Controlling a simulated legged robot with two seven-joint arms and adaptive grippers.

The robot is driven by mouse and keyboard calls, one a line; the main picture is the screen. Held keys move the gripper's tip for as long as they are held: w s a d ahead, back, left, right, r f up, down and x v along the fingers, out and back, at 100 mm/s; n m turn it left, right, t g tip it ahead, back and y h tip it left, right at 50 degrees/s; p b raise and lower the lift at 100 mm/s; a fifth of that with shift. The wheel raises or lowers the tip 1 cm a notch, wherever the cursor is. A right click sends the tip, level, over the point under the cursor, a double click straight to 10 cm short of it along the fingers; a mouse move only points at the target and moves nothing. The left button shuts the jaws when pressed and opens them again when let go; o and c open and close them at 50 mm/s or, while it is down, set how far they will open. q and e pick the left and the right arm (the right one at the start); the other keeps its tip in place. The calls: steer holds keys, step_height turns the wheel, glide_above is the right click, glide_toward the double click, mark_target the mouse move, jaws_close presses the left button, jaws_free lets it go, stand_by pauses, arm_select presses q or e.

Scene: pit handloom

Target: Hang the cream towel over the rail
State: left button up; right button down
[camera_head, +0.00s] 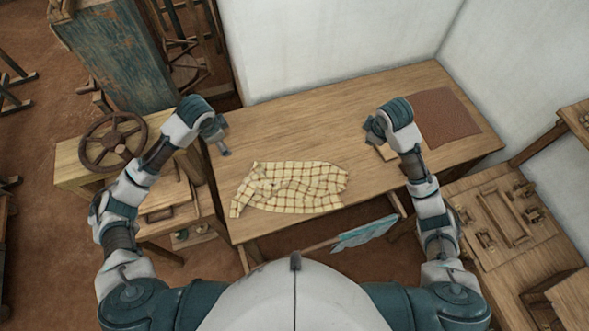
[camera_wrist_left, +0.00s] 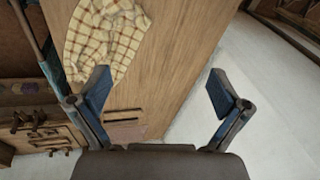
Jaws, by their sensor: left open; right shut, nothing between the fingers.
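The cream towel (camera_head: 290,187), with a yellow and red check, lies crumpled on the wooden table near its front edge. It also shows at the top of the left wrist view (camera_wrist_left: 106,35). A thin wooden rail (camera_head: 322,244) runs below the table's front edge, with a blue cloth over its right part. My left gripper (camera_head: 224,149) is open and empty above the table's left end, up and left of the towel. Its two spread fingers show in the left wrist view (camera_wrist_left: 160,84). My right gripper (camera_head: 383,147) is shut and empty above the table, right of the towel.
The blue cloth (camera_head: 365,234) hangs by the rail. A brown mat (camera_head: 444,115) lies at the table's right end. A bench with a wheel (camera_head: 112,141) stands left, a wooden rack (camera_head: 505,217) right. The table (camera_head: 300,125) is bare behind the towel.

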steer(key=shift+d+r, duration=0.2)
steer(key=shift+d, duration=0.1)
steer(key=c, duration=1.4)
jaws_free()
steer(key=shift+a, duration=0.25)
steer(key=shift+o, duration=0.8)
steer(key=shift+d, duration=0.3)
steer(key=o, duration=0.4)
steer(key=shift+d, duration=0.2)
arm_select(q)
step_height(320, 180, up, 18)
steer(key=s+d+g, duration=0.1)
steer(key=s, duration=0.1)
steer(key=shift+s+d+f+g, duration=0.2)
steer(key=shift+s+d+g, duration=0.1)
steer(key=shift+d+g, duration=0.1)
arm_select(e)
steer(key=shift+o, duration=0.5)
steer(key=shift+d, duration=0.2)
